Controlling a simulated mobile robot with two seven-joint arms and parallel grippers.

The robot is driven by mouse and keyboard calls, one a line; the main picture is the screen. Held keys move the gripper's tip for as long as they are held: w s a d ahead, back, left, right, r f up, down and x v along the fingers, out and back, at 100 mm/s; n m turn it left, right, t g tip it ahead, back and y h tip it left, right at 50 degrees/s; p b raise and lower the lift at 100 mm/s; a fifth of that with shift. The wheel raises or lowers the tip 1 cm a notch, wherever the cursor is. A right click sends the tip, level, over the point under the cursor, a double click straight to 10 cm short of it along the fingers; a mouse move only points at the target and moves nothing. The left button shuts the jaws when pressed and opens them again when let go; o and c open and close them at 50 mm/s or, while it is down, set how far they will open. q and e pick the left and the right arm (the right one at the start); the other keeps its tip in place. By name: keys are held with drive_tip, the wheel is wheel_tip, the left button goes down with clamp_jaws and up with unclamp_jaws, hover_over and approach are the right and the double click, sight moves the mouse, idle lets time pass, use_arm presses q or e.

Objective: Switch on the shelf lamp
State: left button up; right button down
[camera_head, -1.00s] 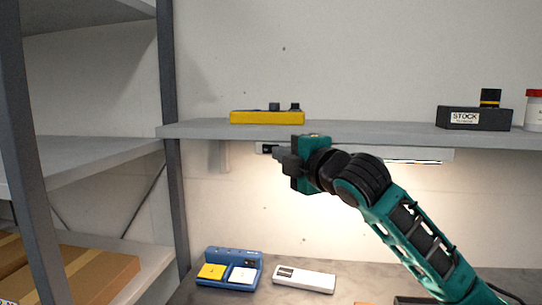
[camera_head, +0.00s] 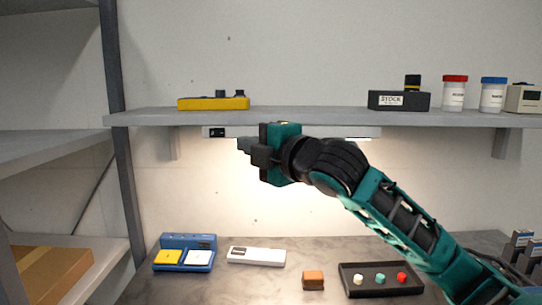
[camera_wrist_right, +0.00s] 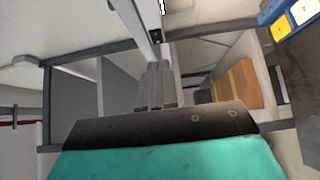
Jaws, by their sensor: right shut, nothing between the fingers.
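The shelf lamp (camera_head: 316,131) is a pale bar fixed under the grey shelf, with a black switch (camera_head: 217,132) at its left end. The wall and bench below it are lit by a warm glow. My right gripper (camera_head: 243,145) is in front of the lamp, a little right of and below the switch, apart from it in the picture. Its fingers are shut and empty, and also show in the right wrist view (camera_wrist_right: 156,86). My right gripper and wrist hide the middle of the lamp. My left gripper is not in view.
On the shelf (camera_head: 310,117) stand a yellow box (camera_head: 213,104), a black STOCK bin (camera_head: 398,101) and lidded jars (camera_head: 454,93). The bench below holds a blue holder (camera_head: 185,267), a white device (camera_head: 256,257), an orange block (camera_head: 313,280) and a black tray (camera_head: 350,291). A dark rack post (camera_head: 121,150) stands left.

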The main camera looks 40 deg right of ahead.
drive_tip(key=shift+s+d+b, duration=0.25)
drive_tip(key=shift+s+b, duration=0.15)
drive_tip(key=shift+s, duration=0.75)
drive_tip(key=shift+s+d+b, duration=0.2)
drive_tip(key=shift+s+b, duration=0.15)
drive_tip(key=shift+s, duration=0.8)
